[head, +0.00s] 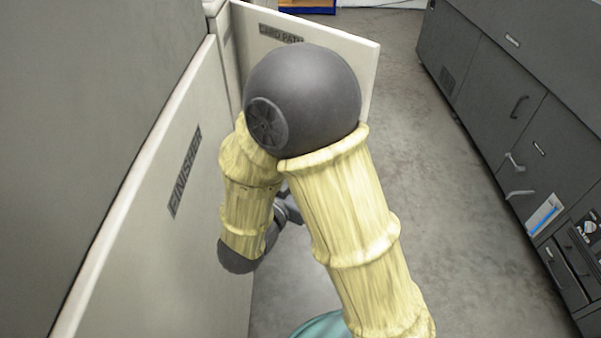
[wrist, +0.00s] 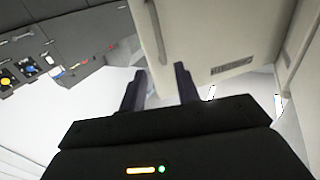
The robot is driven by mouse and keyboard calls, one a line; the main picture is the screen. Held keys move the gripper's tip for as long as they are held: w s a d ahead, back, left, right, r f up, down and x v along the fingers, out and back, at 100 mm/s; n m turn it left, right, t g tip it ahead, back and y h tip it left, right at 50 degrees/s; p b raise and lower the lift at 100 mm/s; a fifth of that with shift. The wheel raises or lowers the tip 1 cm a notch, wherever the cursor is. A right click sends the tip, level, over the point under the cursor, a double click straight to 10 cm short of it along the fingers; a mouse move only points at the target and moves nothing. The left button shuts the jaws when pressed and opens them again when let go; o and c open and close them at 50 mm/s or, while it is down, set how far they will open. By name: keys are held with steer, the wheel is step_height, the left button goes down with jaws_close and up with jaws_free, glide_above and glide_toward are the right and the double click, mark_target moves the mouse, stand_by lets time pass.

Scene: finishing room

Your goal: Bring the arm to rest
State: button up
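My arm fills the middle of the head view, folded at a large dark joint with yellow ribbed links. My gripper (wrist: 160,80) shows in the wrist view with its two dark fingers apart and nothing between them. In the head view only a small dark part near the gripper shows behind the arm; the fingers cannot be made out there. The arm hangs close beside a pale panel marked FINISHER (head: 150,210). I cannot tell whether it touches the panel.
An open pale door marked CARD PATH (head: 345,50) stands behind the arm joint. Grey cabinets (head: 500,80) with handles line the right side. The grey floor (head: 440,200) between is clear. In the wrist view, a pale labelled panel (wrist: 210,40) lies beyond the fingers.

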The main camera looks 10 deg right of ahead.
steer(key=shift+s+a, duration=0.4)
steer(key=shift+d, duration=0.15)
steer(key=w+f+n+g+y, duration=0.35)
steer(key=w+f+y, duration=0.25)
steer(key=y, duration=0.4)
steer(key=s+d+f+n+g, duration=0.2)
steer(key=s+d+n+g, duration=0.2)
steer(key=s+d+g, duration=0.75)
step_height(320, 180, up, 32)
steer(key=s+a+t+p, duration=0.2)
steer(key=t+p, duration=0.1)
steer(key=p, duration=2.9)
steer(key=shift+y, duration=0.4)
